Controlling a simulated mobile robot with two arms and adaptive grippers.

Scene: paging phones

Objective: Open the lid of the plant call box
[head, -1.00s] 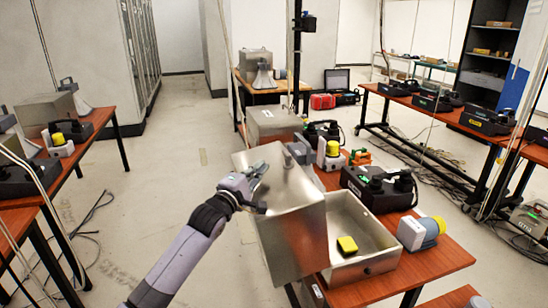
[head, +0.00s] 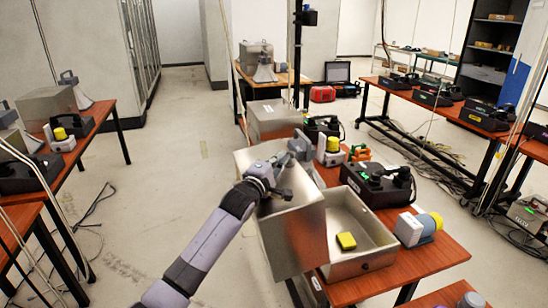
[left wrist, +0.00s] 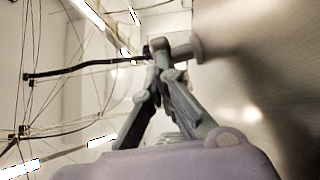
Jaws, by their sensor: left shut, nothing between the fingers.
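The plant call box is a grey metal box whose lid (head: 300,235) stands swung open to the left. Its shallow body (head: 362,263) lies open on the orange-brown table, with a small yellow block (head: 346,241) inside. My left gripper (head: 283,178) is at the upper outer face of the lid, shut with nothing between its fingers. In the left wrist view the gripper (left wrist: 160,50) is close to a round grey knob (left wrist: 190,50) on the lid's metal face (left wrist: 255,90); I cannot tell whether they touch. My right gripper is not in view.
A black phone unit (head: 378,184), a grey device with a yellow cap (head: 418,228) and another metal box (head: 274,120) stand around the call box on the table (head: 440,252). A thin dark post (head: 297,60) rises behind.

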